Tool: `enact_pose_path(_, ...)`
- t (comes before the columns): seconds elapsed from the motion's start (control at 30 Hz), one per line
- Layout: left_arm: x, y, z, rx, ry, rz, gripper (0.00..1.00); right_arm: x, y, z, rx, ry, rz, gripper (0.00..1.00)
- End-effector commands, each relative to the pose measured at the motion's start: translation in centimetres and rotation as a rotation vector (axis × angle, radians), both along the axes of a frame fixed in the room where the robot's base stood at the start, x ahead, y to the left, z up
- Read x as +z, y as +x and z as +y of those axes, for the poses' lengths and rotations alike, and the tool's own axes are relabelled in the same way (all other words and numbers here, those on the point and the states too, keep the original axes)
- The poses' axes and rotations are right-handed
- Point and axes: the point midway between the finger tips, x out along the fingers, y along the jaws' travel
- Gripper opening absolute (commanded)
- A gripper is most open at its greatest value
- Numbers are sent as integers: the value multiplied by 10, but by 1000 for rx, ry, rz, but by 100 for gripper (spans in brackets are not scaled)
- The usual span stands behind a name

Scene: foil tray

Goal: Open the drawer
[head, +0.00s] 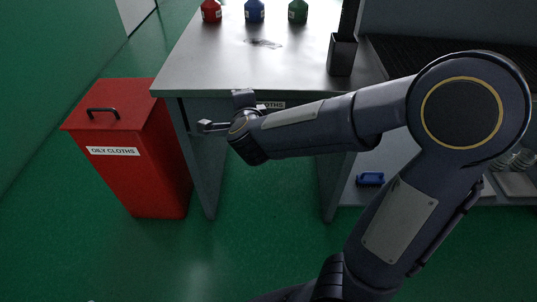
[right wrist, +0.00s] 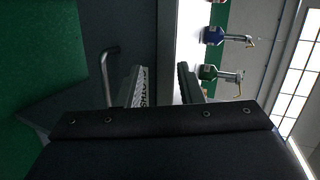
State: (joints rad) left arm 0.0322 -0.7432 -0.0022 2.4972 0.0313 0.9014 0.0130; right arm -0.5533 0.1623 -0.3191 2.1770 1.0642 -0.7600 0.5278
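The drawer (head: 222,105) is a dark front under the grey tabletop; it looks closed. Its label (head: 274,105), ending in "CLOTHS", is partly hidden by my right arm. The bar handle (head: 212,127) shows beside my right gripper (head: 238,110). In the right wrist view, my right gripper (right wrist: 158,80) is open with nothing held. There the handle (right wrist: 107,65) lies left of the left finger, outside the gap, and its near end is hidden. The label (right wrist: 141,88) shows beside that finger. My left gripper is not in view.
A red lidded bin (head: 130,180) labelled "OILY CLOTHS" stands left of the table (head: 215,65). Red, blue and green bottles (head: 255,11) and a dark holder (head: 341,55) stand on the tabletop. A blue object (head: 370,179) sits on the low shelf. Green floor is clear in front.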

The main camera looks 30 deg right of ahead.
Motion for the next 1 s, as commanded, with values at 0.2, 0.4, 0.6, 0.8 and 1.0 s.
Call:
enact_pose_path(0.2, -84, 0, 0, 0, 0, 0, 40, -96, -12, -17, -426, -84, -66, 34)
enact_pose_path(0.4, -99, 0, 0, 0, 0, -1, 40, -107, -26, -23, -582, -139, -112, 34)
enact_pose_path(0.6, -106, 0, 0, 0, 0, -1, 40, -111, -14, -44, -599, -143, -115, 34)
enact_pose_path(0.8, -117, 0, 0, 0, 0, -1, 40, -117, 4, -69, -596, -143, -115, 34)
enact_pose_path(1.0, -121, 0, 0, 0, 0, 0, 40, -119, 15, -83, -591, -144, -114, 34)
